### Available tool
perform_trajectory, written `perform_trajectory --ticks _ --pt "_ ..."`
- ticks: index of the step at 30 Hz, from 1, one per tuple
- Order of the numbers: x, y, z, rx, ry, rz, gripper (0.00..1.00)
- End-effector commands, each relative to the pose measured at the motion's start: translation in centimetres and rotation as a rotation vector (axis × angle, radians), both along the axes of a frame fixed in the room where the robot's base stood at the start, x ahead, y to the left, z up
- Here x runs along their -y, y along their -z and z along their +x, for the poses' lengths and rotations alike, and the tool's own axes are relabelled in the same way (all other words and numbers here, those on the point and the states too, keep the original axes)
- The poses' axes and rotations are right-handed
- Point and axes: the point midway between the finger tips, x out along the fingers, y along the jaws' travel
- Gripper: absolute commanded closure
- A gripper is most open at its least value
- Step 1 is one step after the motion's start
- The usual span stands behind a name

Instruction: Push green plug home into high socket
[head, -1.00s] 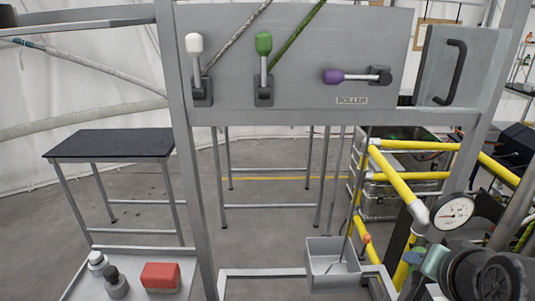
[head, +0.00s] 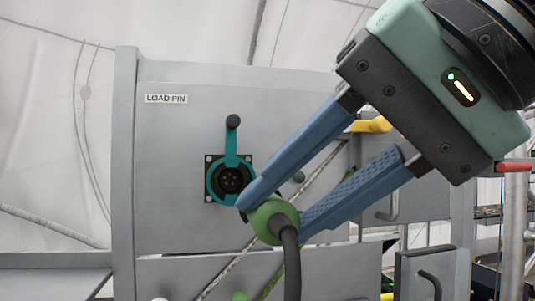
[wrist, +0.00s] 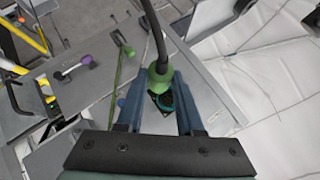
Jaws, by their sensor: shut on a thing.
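The green plug (head: 268,217) with its dark cable is held between the blue fingers of my gripper (head: 272,212). In the head view the plug shows just below and right of the socket (head: 229,179), a teal ring with dark pin holes and a raised teal cover, on a grey panel marked LOAD PIN. The socket's face is open to view and the plug appears apart from it. In the wrist view the green plug (wrist: 160,80) lies between the fingers (wrist: 158,110), with the teal socket (wrist: 163,101) partly hidden behind it.
A grey panel (head: 180,125) carries the socket. A yellow handle (head: 371,125) shows behind my fingers. The plug's cable (head: 291,265) hangs down in front of the panel. In the wrist view a purple-knobbed lever (wrist: 87,60) stands to the left.

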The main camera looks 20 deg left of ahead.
Motion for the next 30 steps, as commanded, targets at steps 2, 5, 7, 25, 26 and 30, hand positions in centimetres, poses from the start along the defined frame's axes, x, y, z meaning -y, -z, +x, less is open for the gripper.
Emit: perform_trajectory --ticks 2,5,7,25,26,30 --pt "-0.3 -1.2 -1.3 -0.005 -0.014 0.01 1.0" --pt "-0.5 -1.6 -2.1 -0.012 -0.022 0.017 1.0" --pt "-0.6 -1.7 -2.3 -0.015 -0.025 0.019 1.0" --pt "-1.3 -1.8 -1.1 -0.014 -0.033 0.016 1.0" --pt "-1.5 -1.9 -0.8 -0.014 -0.033 0.016 1.0" --pt "-2.3 -1.7 0.3 -0.013 -0.034 0.015 1.0"
